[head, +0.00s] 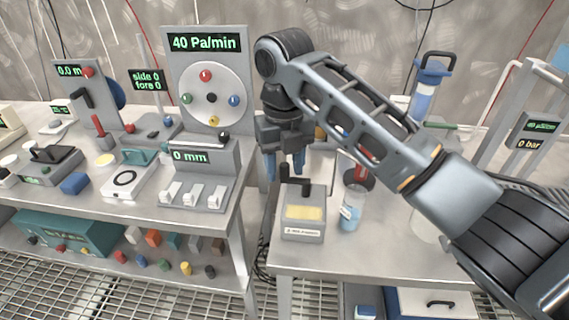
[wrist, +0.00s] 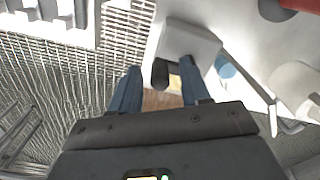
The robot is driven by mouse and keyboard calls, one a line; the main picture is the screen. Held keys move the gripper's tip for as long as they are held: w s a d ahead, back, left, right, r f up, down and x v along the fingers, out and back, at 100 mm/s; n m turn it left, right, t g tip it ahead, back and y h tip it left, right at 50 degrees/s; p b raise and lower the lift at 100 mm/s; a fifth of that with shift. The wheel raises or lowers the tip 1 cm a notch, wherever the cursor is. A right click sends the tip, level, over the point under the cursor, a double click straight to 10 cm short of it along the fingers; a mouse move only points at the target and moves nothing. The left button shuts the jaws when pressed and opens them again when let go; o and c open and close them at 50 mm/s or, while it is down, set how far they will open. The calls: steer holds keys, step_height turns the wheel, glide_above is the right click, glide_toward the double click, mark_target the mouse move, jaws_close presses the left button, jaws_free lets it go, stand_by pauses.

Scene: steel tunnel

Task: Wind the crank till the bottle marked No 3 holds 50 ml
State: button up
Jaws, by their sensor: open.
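A small grey box (head: 303,232) with a cream panel and an unreadable front label stands near the front-left corner of the right bench. A black crank (head: 296,188) with an upright knob is on its top. My gripper (head: 285,168) points down over the crank, its blue fingers open. In the wrist view the black knob (wrist: 160,73) shows between the two fingers (wrist: 158,88), not visibly gripped. A clear bottle (head: 350,213) with pale blue in it stands just right of the box. I cannot read its marking or level.
A dial panel (head: 209,85) reading 40 Pa/min and a 0 mm unit (head: 205,170) stand on the left bench. A gap separates the benches. Behind the bottle is a stand with a red part (head: 361,165). My arm hides some of the right bench.

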jaws_close()
stand_by(0.5)
steer(key=shift+w+m+p, duration=0.1)
steer(key=shift+m+p, duration=0.2)
